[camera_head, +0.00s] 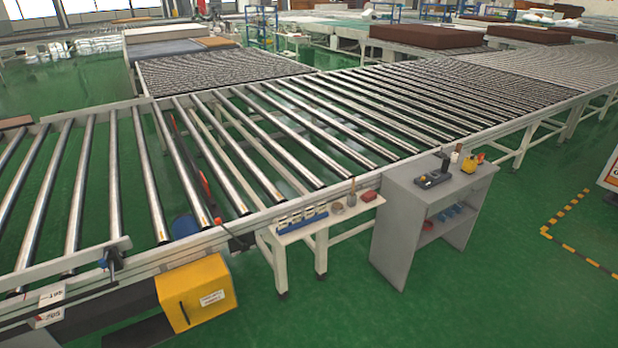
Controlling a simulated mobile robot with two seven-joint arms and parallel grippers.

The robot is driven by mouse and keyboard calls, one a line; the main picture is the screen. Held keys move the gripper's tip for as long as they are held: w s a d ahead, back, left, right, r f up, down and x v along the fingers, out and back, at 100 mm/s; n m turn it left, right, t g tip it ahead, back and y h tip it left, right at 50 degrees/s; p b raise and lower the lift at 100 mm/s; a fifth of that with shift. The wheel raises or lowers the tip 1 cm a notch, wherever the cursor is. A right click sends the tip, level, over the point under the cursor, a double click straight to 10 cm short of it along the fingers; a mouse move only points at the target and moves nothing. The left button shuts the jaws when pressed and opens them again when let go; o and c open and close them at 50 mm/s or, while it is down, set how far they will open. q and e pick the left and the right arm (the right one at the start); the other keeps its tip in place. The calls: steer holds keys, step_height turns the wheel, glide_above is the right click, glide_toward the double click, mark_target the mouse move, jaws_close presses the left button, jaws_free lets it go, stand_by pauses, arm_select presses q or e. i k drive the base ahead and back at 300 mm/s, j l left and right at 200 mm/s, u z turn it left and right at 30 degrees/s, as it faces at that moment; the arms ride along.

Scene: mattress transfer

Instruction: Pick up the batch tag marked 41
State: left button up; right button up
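Several small pale tags or blocks (288,219) stand in a row at a blue rack (316,221) on a narrow white side shelf (287,237). The shelf is beside the roller conveyor. The pieces are too small for me to read any number, so I cannot tell which is marked 41. Neither of my grippers is in view.
A grey cabinet (400,235) with tools on top stands right of the shelf. A yellow box (196,293) is mounted below the conveyor (262,160) at the left. Brown mattresses (428,38) lie far back. Green floor (340,310) is clear in front.

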mark_target(309, 211)
steer(key=i+j+z, duration=0.1)
steer(key=i+j, duration=0.2)
steer(key=i+j+z, duration=0.15)
steer(key=i+j, duration=0.15)
steer(key=i, duration=0.2)
steer(key=i+j+z, duration=0.1)
steer(key=i+j, duration=0.25)
steer(key=i+j+z, duration=0.1)
steer(key=i+j, duration=0.3)
steer(key=i+j+z, duration=0.15)
steer(key=i+j, duration=0.2)
steer(key=i+j+z, duration=0.1)
steer(key=i+j, duration=0.2)
steer(key=j, duration=0.2)
steer(key=i+j+z, duration=0.15)
steer(key=i+j, duration=0.15)
steer(key=j, duration=0.2)
steer(key=i+j+z, duration=0.1)
steer(key=i+j, duration=0.2)
steer(key=j, duration=0.2)
